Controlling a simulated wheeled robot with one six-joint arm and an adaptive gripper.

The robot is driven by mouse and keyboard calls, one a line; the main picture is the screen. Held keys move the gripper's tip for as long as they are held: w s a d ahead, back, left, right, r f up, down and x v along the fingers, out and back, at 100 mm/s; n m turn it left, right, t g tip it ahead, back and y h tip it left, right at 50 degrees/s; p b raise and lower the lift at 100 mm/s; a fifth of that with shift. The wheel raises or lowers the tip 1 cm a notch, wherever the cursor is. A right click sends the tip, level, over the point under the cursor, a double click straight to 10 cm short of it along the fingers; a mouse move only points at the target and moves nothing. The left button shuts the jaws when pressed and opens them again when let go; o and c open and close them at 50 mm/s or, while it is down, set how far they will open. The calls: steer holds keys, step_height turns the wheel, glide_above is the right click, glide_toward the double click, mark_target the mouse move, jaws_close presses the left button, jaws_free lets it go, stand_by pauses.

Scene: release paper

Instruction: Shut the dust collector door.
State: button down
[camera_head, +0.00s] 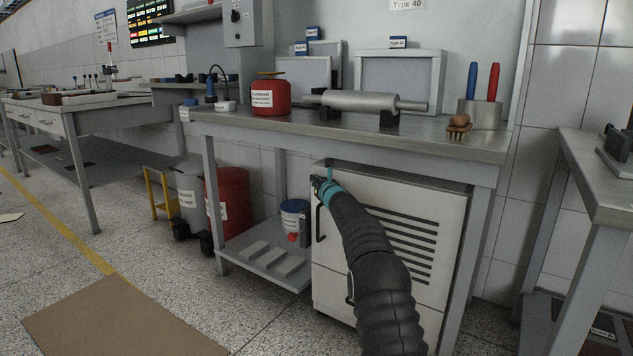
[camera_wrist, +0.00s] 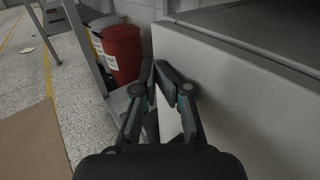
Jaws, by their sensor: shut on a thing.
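The dust collector (camera_head: 385,300) is a white cabinet under the metal workbench. Its louvred front door (camera_head: 345,205) has a dark vertical handle (camera_head: 319,222) near the left edge. My gripper (camera_head: 322,182) is at the door's upper left corner, above the handle. In the wrist view, the white door panel (camera_wrist: 230,115) fills the right side, and a darker space shows behind its top edge. My gripper (camera_wrist: 166,72) appears shut on the door's left edge, one finger on each side. The exact contact is partly hidden by the fingers, and how far the door stands open is unclear.
The workbench top (camera_head: 450,140) overhangs the cabinet, and a bench leg (camera_head: 212,195) stands to the left. A low shelf (camera_head: 255,262) with grey blocks and a red bin (camera_head: 232,205) are left of the cabinet. A brown mat (camera_head: 120,320) lies on open floor.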

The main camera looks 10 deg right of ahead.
steer(key=shift+d+f, duration=0.15)
steer(key=shift+d, duration=0.1)
